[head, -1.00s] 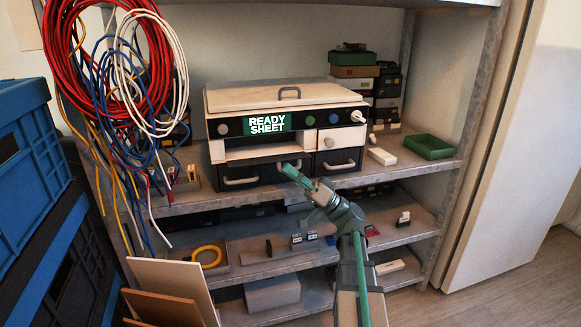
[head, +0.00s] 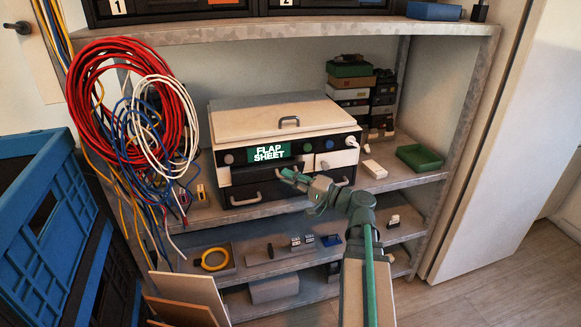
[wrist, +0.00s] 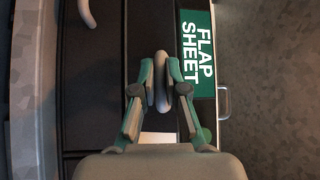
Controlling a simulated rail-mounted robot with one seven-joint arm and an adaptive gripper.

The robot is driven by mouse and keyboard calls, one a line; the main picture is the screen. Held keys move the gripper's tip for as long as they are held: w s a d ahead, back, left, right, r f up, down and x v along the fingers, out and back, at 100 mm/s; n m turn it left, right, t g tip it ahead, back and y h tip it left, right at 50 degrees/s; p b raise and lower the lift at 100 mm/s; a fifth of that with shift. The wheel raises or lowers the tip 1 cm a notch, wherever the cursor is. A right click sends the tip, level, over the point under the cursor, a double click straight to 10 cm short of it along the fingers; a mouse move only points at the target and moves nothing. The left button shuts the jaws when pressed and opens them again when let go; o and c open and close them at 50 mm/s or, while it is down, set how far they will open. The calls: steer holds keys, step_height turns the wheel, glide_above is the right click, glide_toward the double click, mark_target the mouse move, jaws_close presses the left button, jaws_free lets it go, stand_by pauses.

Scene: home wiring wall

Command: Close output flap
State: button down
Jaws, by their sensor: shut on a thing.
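The pale machine (head: 285,118) stands on the shelf, and its green display (head: 269,152) reads "FLAP SHEET". The dark output flap (head: 252,173) sits upright below the display, across the front opening; I cannot tell whether a small gap remains. In the wrist view the dark flap front (wrist: 151,30) lies beside the display (wrist: 197,55). My gripper (head: 283,173) is at the flap's upper right part. In the wrist view my gripper (wrist: 162,76) is shut on the grey flap handle (wrist: 162,98). My fingers partly hide the handle.
Drawers with bar handles (head: 245,200) sit under the flap. Coiled cables (head: 128,100) hang at left, beside blue crates (head: 30,200). A green tray (head: 420,157) stands at right.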

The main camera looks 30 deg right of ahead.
steer(key=r+m+p, duration=0.1)
steer(key=p, duration=0.1)
steer(key=w+r+g+p, duration=0.1)
steer(key=p, duration=0.1)
steer(key=shift+d+m+h, duration=0.1)
steer(key=shift+m+h, duration=0.3)
steer(key=p, duration=0.1)
steer(key=m+g+p, duration=0.1)
steer(key=p, duration=0.1)
steer(key=shift+w+g+h, duration=0.3)
steer(key=shift+w, duration=0.05)
steer(key=shift+f, duration=0.15)
steer(key=c, duration=1.2)
jaws_free()
steer(key=shift+s+d, duration=0.1)
steer(key=shift+s, duration=0.05)
steer(key=v, duration=1.1)
steer(key=shift+s+d, duration=0.15)
steer(key=shift+s, duration=0.2)
